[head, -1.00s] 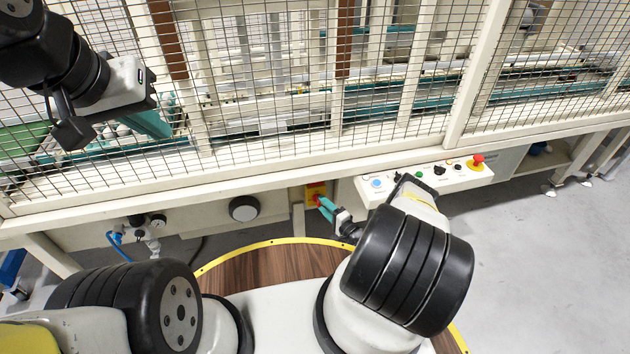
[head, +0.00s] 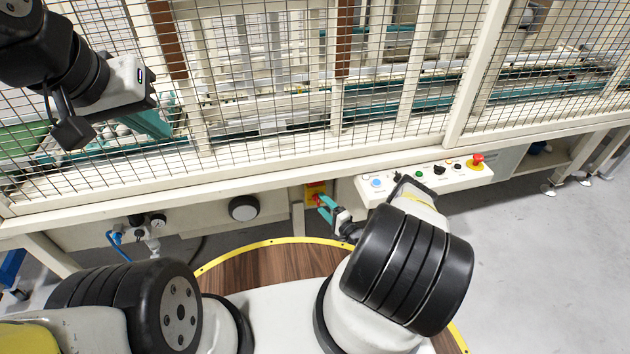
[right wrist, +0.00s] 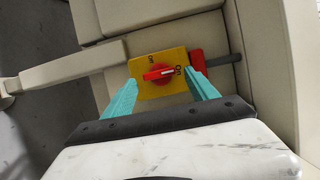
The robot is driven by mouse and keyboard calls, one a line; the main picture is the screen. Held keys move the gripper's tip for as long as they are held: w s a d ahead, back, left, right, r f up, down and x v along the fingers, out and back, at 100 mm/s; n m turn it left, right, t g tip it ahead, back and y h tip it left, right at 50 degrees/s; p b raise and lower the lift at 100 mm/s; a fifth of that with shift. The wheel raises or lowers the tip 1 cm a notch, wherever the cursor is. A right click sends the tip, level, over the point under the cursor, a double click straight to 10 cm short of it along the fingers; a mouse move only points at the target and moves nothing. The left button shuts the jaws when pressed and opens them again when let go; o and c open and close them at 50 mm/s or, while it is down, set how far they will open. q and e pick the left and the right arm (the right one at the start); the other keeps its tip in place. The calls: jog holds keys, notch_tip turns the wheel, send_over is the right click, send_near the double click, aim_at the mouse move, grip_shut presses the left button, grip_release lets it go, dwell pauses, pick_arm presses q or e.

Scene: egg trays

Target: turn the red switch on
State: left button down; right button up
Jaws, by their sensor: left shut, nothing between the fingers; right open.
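The red switch (right wrist: 158,74) is a round knob on a yellow plate (right wrist: 146,91), and it also shows small in the head view (head: 316,200). In the right wrist view its white-marked grip lies nearly level and points right, towards the label that seems to read "On"; the "Off" label is above. My right gripper (right wrist: 160,82) is open, its teal fingers on either side of the knob, apart from it. Whether the fingertips touch the plate I cannot tell. My left gripper (head: 152,124) is shut and empty in front of the mesh at upper left.
A control panel (head: 375,196) with buttons and a red emergency stop (head: 478,159) is right of the switch. A mesh fence (head: 270,130) stands above. A red piece (right wrist: 196,62) sits beside the yellow plate.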

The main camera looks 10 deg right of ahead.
jog(key=v, duration=0.7)
jog(key=shift+s+d, duration=0.15)
jog(key=shift+s, duration=0.2)
